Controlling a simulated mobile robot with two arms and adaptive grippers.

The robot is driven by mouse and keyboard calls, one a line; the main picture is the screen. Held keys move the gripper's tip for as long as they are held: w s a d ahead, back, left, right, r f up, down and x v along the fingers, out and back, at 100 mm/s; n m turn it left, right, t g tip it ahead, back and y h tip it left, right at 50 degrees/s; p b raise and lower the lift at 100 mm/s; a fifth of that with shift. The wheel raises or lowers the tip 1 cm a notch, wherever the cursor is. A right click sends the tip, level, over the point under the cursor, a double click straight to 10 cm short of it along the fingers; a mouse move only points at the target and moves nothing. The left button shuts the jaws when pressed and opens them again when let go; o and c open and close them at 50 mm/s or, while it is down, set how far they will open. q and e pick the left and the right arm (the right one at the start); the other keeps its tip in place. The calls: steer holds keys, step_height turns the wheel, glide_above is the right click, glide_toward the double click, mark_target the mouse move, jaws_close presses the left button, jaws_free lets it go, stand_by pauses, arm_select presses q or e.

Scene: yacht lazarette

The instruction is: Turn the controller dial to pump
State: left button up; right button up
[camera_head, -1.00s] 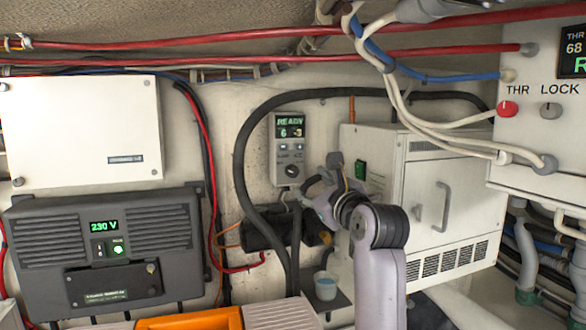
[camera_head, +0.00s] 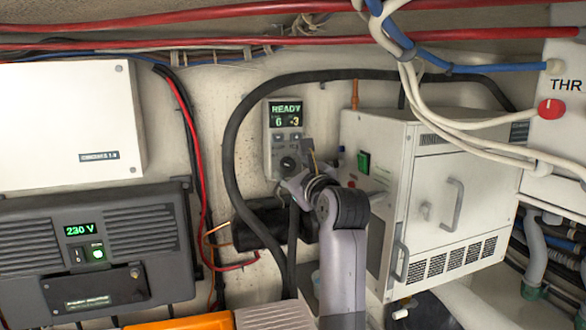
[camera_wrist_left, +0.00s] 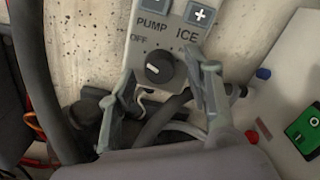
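The grey controller (camera_head: 281,122) hangs on the back wall, its green display reading READY. Its black dial (camera_head: 288,164) is on the lower part. In the left wrist view the dial (camera_wrist_left: 159,67) has PUMP printed above it, OFF to its upper left and ICE to its upper right. A pale mark shows on the dial's left part; its exact direction is unclear. My left gripper (camera_wrist_left: 168,85) is open, one finger on each side of the dial, with visible gaps. In the head view the gripper (camera_head: 298,172) partly covers the controller's lower right. My right gripper is not seen.
A white cabinet (camera_head: 470,160) with handles stands close on the right. A black hose (camera_head: 228,150) loops around the controller. A dark inverter (camera_head: 95,250) and white box (camera_head: 70,125) are left. White cables (camera_head: 440,110) hang at upper right.

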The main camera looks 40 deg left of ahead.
arm_select(q)
steer(key=shift+c, duration=1.2)
steer(key=shift+w+a, duration=0.1)
steer(key=c, duration=0.3)
jaws_close()
steer(key=shift+f, duration=0.1)
steer(key=shift+m, duration=0.3)
steer(key=m+b, duration=0.1)
steer(key=m, duration=0.1)
steer(key=shift+m, duration=0.3)
steer(key=shift+m+b, duration=0.45)
steer(key=shift+m, duration=2.45)
